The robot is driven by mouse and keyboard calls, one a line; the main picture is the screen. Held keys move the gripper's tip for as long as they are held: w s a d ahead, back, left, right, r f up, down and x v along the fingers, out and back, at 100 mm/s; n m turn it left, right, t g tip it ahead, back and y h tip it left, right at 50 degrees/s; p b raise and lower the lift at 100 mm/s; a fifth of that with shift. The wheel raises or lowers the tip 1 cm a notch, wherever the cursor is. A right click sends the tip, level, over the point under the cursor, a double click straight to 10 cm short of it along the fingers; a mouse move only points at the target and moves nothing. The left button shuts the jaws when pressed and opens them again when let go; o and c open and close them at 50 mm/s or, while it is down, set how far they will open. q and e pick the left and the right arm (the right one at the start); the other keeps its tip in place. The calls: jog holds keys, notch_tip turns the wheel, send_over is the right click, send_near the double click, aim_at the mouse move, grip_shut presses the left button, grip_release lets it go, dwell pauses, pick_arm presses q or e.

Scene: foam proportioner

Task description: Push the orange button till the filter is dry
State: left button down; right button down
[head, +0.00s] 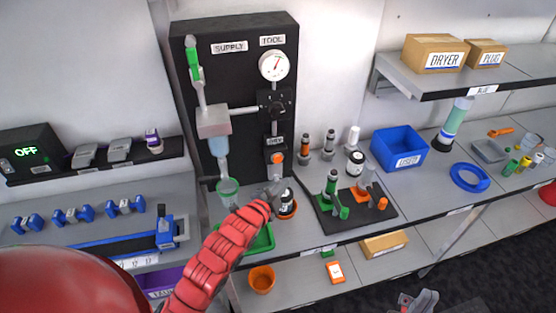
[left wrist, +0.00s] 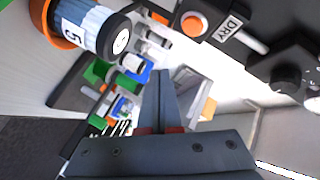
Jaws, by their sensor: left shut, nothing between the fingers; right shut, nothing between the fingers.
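The orange button (head: 277,158) sits below the DRY label (head: 275,141) on the black panel (head: 240,90). In the left wrist view the button (left wrist: 193,25) is above my fingertips, with a visible gap in the picture. My left gripper (head: 275,188) is shut and empty, just below the button. Its closed fingers show in the left wrist view (left wrist: 162,75). A dark-capped cylinder with a white label (head: 287,207) stands in an orange holder, partly hidden by my gripper; it shows a "5" (left wrist: 72,32). I cannot tell whether it is the filter or dry. My right gripper (head: 418,300) is shut and empty at the bottom.
A gauge (head: 273,65) and a black knob (head: 275,103) are above the button. A black mat (head: 350,222) with fittings and a blue bin (head: 400,150) are to the right.

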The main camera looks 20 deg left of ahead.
aim_at(278, 159)
pick_arm(q)
jog(key=w+a, duration=0.1)
jog(key=w+b, duration=0.1)
jog(key=w+a+b, duration=0.1)
jog(key=w, duration=0.1)
jog(key=shift+a+f, duration=0.15)
jog(key=shift+a, duration=0.15)
jog(key=shift+w+a+r+b, duration=0.2)
jog(key=shift+w+a+b, duration=0.25)
jog(key=shift+w+b, duration=0.15)
dwell(1.4)
jog(key=shift+w+a+b, duration=0.3)
jog(key=shift+w+b, duration=0.1)
jog(key=shift+b, duration=0.25)
